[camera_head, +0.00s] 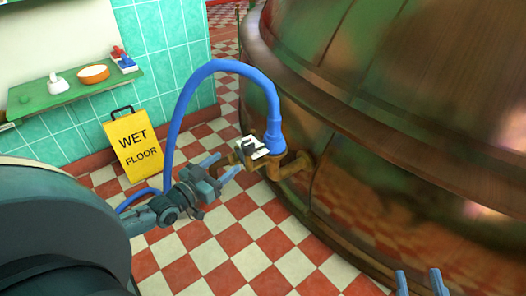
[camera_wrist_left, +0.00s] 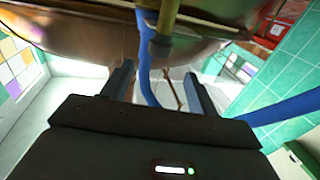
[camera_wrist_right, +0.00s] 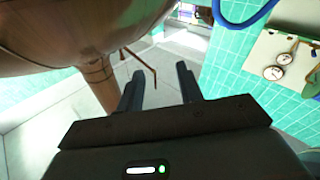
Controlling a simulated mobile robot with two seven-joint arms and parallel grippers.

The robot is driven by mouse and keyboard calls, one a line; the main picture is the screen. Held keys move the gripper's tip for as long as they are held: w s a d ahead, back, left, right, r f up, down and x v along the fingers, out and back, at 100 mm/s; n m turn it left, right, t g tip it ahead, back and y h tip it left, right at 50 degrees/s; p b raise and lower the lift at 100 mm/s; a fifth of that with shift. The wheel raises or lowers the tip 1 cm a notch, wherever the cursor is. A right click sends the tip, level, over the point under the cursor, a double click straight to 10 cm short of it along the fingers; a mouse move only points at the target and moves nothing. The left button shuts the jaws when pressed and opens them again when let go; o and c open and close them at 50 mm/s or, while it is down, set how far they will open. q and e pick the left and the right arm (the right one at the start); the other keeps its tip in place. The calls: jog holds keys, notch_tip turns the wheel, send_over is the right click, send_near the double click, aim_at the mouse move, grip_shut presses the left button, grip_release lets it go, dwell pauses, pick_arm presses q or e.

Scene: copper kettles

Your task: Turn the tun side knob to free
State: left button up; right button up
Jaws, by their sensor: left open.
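The big copper tun (camera_head: 400,150) fills the right of the head view. A brass pipe (camera_head: 290,168) comes out of its side and carries a knob (camera_head: 255,148) with white and dark parts. Its setting cannot be told. A blue hose (camera_head: 205,72) arches up and ends at the pipe. My left gripper (camera_head: 228,166) is open just left of the knob, apart from it as far as I can see. In the left wrist view, brass pipework (camera_wrist_left: 167,18) and the hose show beyond its open fingers. My right gripper (camera_head: 420,282) is open and empty at the bottom right.
A yellow wet floor sign (camera_head: 134,145) stands by the tiled wall at the left. A green shelf (camera_head: 80,90) above it holds small items, including an orange bowl (camera_head: 93,73). The chequered floor (camera_head: 235,255) in front of the tun is clear.

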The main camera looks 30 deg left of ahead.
aim_at(252, 141)
pick_arm(q)
jog(key=w+b, duration=0.1)
jog(key=w, duration=0.3)
jog(key=w+d+b, duration=0.1)
jog(key=w+b, duration=0.1)
jog(key=w, duration=0.2)
jog(key=w+d+b, duration=0.1)
jog(key=w, duration=0.3)
jog(key=shift+d+b, duration=0.15)
jog(key=shift+b, duration=0.25)
jog(key=c, duration=1)
pick_arm(e)
jog(key=shift+w+a+r+m+y, duration=0.1)
jog(key=shift+w+a+m+y, duration=0.1)
jog(key=shift+a+m+y, duration=0.3)
